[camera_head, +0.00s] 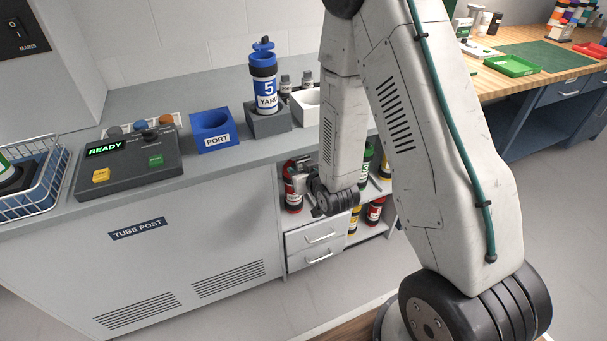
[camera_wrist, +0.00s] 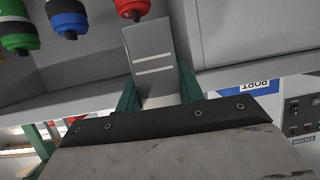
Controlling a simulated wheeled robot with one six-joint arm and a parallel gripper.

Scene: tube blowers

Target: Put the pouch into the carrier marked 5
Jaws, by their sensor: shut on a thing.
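The carrier marked 5 (camera_head: 264,85) is a blue and black tube with a white label, standing upright in a grey block on the counter. Its blue cap (camera_head: 263,44) shows at the top, apparently raised; I cannot tell how far it is open. My gripper (camera_head: 298,178) is in front of the shelf below the counter, lower than the carrier and to its right. In the wrist view my gripper's green fingers (camera_wrist: 160,92) are shut on a grey pouch (camera_wrist: 152,48) with two pale stripes. The pouch is not clear in the head view.
A blue port block (camera_head: 212,131) and a control panel (camera_head: 129,160) reading READY stand left of the carrier. A wire basket (camera_head: 32,188) is at the far left. Several carriers stand on the shelf beneath the counter, near my gripper. Small bottles and a white holder (camera_head: 306,105) sit right of the carrier.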

